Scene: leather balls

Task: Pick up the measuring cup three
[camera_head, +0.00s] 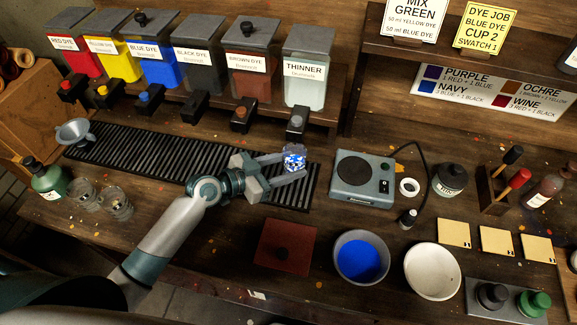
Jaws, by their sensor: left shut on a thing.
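A small clear measuring cup (294,158) with blue in it is between the fingertips of my left gripper (290,166), which is shut on it. The cup is over the right part of the black slatted drip tray (150,157), in front of the thinner tank. Whether its base touches the slats is hard to tell. Two more clear measuring cups, one (85,195) and another (118,205), stand on the bench at the left. I cannot read a number on any cup. My right gripper is not in view.
Dye tanks with taps, among them the thinner tank (305,82), line the back above the tray. A scale (362,180) stands to the right. A blue-filled bowl (361,258), a white bowl (433,270) and a dark red square (285,248) lie in front.

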